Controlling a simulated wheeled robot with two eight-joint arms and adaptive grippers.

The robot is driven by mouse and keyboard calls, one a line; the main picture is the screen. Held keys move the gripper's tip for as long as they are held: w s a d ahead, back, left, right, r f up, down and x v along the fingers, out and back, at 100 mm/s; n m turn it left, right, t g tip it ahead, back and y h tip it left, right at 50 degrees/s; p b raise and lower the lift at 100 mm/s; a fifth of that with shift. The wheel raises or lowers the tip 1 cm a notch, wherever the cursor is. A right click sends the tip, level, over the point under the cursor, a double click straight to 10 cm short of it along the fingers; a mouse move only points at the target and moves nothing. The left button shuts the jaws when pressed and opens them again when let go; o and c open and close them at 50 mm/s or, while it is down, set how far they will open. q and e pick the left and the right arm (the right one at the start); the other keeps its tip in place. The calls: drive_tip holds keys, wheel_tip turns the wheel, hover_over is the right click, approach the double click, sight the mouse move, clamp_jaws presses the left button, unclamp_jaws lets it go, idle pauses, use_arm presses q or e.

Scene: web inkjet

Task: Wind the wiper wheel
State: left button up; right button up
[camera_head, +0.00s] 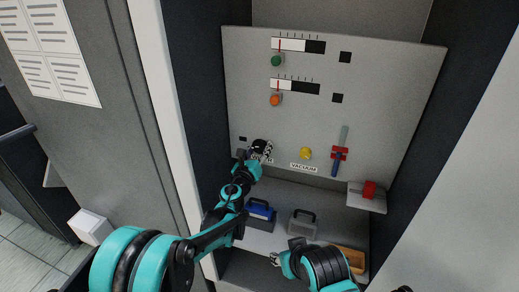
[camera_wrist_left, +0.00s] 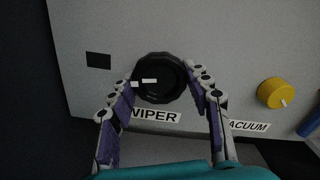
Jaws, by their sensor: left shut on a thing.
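The wiper wheel is a black round knob (camera_wrist_left: 160,92) on the grey panel, above a label reading WIPER (camera_wrist_left: 155,116). It has a white mark near its middle, and a second small white mark lies close to its left edge. In the head view the wheel (camera_head: 259,144) is partly covered by my left gripper (camera_head: 260,151). My left gripper (camera_wrist_left: 163,77) is shut on the wheel, with one finger at its left edge and one at its right edge. My right gripper (camera_head: 276,260) is low in front of the panel, away from the wheel; its fingers are too small to read.
A yellow knob (camera_head: 305,153) labelled VACUUM sits right of the wheel. Further right are a red and blue lever (camera_head: 339,154) and a red block on a small shelf (camera_head: 368,190). Green (camera_head: 276,62) and orange (camera_head: 275,100) knobs are above. A blue case (camera_head: 261,212) and grey case (camera_head: 302,224) stand below.

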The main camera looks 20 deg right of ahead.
use_arm(q)
drive_tip(key=n, duration=0.6)
drive_tip(key=shift+s, duration=0.1)
drive_tip(key=n, duration=0.6)
drive_tip(key=shift+r, duration=0.1)
drive_tip(key=n, duration=0.5)
drive_tip(key=shift+r, duration=0.1)
drive_tip(key=n, duration=0.6)
drive_tip(key=shift+n, duration=0.3)
drive_tip(key=n, duration=0.5)
drive_tip(key=shift+n, duration=0.3)
drive_tip(key=n, duration=0.6)
drive_tip(key=shift+a, duration=0.1)
drive_tip(key=n, duration=0.6)
drive_tip(key=shift+n, duration=0.3)
drive_tip(key=n, duration=0.5)
drive_tip(key=shift+a+n, duration=0.1)
drive_tip(key=shift+n, duration=0.2)
